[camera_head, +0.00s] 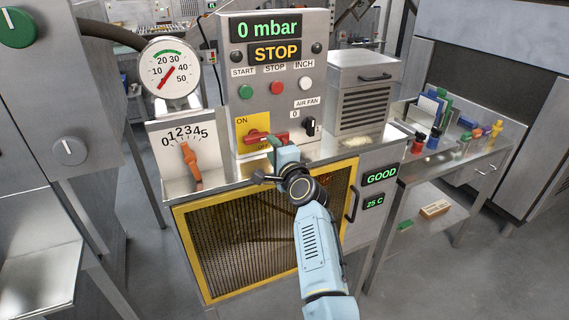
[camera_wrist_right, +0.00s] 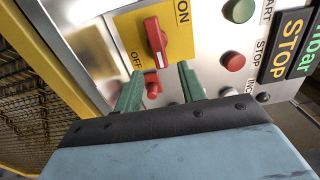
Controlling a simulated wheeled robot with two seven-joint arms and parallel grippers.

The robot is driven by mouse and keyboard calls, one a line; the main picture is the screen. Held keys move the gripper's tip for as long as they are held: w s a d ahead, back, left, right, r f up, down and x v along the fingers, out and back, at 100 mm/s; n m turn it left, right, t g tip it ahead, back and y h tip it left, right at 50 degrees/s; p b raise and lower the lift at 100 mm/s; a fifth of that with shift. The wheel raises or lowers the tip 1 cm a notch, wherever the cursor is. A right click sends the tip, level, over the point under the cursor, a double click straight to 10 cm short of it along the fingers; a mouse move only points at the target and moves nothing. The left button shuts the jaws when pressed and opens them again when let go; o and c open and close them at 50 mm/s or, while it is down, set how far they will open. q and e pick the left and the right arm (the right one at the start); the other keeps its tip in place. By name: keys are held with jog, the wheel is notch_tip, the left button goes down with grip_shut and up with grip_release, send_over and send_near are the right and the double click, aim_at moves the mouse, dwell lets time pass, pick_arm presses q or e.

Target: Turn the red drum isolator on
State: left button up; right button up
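The red drum isolator (camera_head: 258,136) sits on a yellow plate (camera_head: 247,123) low on the left of the control panel. In the right wrist view its red handle (camera_wrist_right: 157,43) has a white mark at its lower end, near the OFF label (camera_wrist_right: 137,61); ON is at the upper right. My right gripper (camera_wrist_right: 158,86) is open, its green fingers pointing at the panel just below the handle. A smaller red part (camera_wrist_right: 152,89) shows between the fingertips. In the head view my right gripper (camera_head: 272,147) partly covers the isolator area. My left gripper is not in view.
The panel holds a green START button (camera_head: 246,92), a red STOP button (camera_head: 276,88), a white INCH button (camera_head: 305,83) and a black air fan switch (camera_head: 310,126). An orange lever (camera_head: 190,158) stands to the left. A grey vented box (camera_head: 363,90) stands right of the panel.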

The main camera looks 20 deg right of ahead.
jog(key=s, duration=0.7)
jog(key=shift+s, duration=0.25)
jog(key=shift+d, duration=0.1)
